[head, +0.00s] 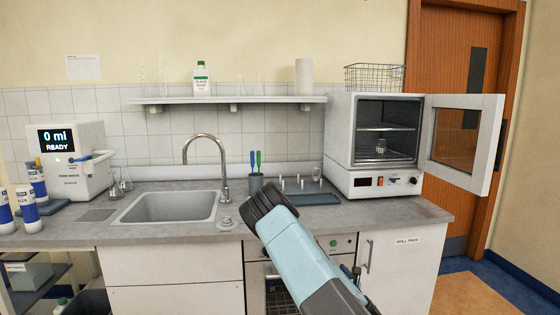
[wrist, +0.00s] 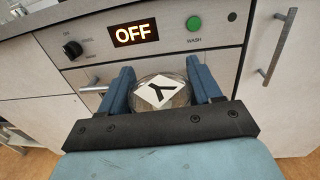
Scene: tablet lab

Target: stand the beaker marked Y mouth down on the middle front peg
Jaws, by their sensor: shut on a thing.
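The beaker marked Y (wrist: 165,92) is clear, with a black Y on a white label. It sits between the two blue fingers of my gripper (wrist: 160,76) in the wrist view, and the gripper is shut on it. The way its mouth points is hard to tell. In the head view my arm hides the beaker and the fingers, in front of the counter. The peg rack (head: 318,199) is a blue-grey tray at the counter's right, with several pale pegs. A clear glass (head: 316,174) stands at its back right. My arm may hide some front pegs.
The sink (head: 170,206) and tap (head: 224,165) lie left of the rack. A cup with brushes (head: 256,183) stands close beside it. The oven door (head: 466,140) hangs open at right, with a small vessel (head: 381,147) inside. The washer panel reads OFF (wrist: 134,33).

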